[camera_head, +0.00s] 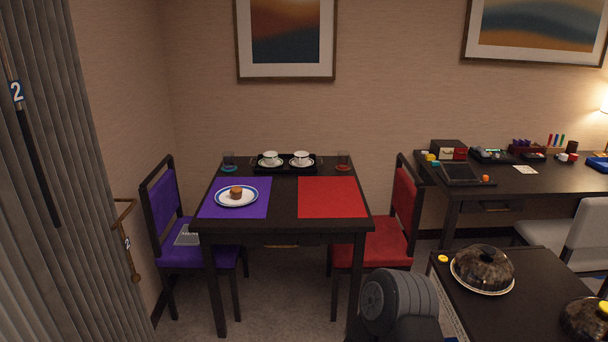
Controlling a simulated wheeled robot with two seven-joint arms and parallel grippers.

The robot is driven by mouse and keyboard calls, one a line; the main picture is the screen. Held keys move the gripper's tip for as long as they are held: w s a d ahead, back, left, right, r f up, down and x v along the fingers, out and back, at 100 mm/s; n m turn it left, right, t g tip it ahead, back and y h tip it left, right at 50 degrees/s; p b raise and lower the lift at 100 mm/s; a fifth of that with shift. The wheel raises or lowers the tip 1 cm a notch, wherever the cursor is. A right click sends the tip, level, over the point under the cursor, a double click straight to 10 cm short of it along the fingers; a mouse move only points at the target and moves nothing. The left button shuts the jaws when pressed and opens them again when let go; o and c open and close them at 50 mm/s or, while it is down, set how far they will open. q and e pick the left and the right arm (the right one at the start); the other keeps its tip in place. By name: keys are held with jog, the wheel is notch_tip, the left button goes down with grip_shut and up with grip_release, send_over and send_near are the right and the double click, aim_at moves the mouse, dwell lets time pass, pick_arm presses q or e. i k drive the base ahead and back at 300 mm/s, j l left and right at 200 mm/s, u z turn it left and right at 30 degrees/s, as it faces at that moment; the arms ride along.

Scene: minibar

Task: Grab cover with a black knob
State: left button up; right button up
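A dark, marbled dome cover (482,268) sits on a white plate on the dark table at the lower right. Its knob (487,252) looks black. A second dark dome cover (582,321) with a yellow knob (604,307) is cut off at the lower right corner. Neither of my grippers is in view. A grey ribbed part at the bottom centre looks like a link of my arm, left of the dark table and apart from the covers.
The near-right table (500,310) also bears a small yellow item (443,259). The centre table has a purple mat (258,207) with a plated muffin (236,192), a red mat (331,197) and a cup tray (286,169). Chairs flank it. A cluttered desk (550,182) stands behind right.

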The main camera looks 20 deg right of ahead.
aim_at(483, 268)
jog(key=i+z, duration=0.2)
jog(key=z, duration=0.2)
jog(key=i+z, duration=0.25)
jog(key=z, duration=0.15)
jog(key=i+j+z, duration=0.1)
jog(key=z, duration=0.35)
jog(key=i+j+z, duration=0.2)
jog(key=z, duration=0.2)
jog(key=i+j+z, duration=0.2)
jog(key=z, duration=0.2)
jog(key=i+j+z, duration=0.2)
jog(key=z, duration=0.25)
jog(key=i+j+z, duration=0.15)
jog(key=j+z, duration=0.25)
jog(key=i+j+z, duration=0.1)
jog(key=j+z, duration=0.65)
jog(key=z, duration=0.15)
jog(key=j+z, duration=0.4)
